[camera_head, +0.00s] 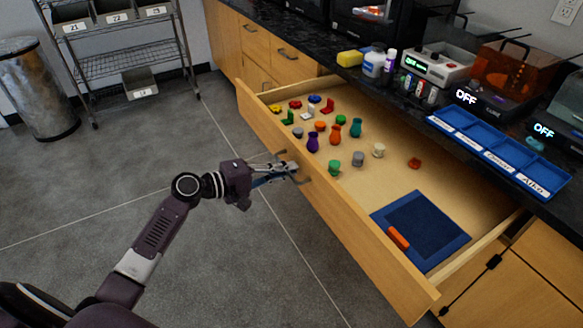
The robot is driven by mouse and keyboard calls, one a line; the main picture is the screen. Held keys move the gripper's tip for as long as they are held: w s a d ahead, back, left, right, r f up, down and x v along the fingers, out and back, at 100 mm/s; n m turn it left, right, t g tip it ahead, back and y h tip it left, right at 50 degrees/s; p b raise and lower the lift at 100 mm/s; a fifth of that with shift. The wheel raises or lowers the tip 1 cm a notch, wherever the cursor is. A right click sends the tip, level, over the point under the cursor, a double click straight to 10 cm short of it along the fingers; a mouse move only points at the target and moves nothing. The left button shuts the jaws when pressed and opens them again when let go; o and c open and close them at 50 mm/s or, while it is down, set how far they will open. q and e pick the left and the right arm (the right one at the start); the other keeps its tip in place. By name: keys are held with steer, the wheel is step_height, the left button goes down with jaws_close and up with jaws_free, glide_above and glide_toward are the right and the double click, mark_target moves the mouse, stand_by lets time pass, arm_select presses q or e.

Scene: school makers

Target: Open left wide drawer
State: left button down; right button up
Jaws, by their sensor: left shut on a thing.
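The wide wooden drawer (372,243) is pulled far out from under the dark counter, and its inside shows. Its front panel faces the lower left, with a metal handle (304,173) near the middle. My left gripper (291,170) is shut on this handle, at the outer face of the panel. The fingers partly hide the handle. My right gripper is not in view.
Several small coloured pieces, such as a purple vase (312,142), and a blue mat (428,228) lie in the drawer. A blue tray (463,143) sits on the counter. A metal bin (45,95) and wire rack (130,62) stand back left. The floor left is clear.

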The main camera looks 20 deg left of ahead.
arm_select(q)
steer(key=shift+s+a, duration=0.1)
steer(key=shift+s, duration=0.1)
steer(key=c, duration=2.4)
jaws_free()
steer(key=v, duration=1.2)
steer(key=shift+f, duration=0.1)
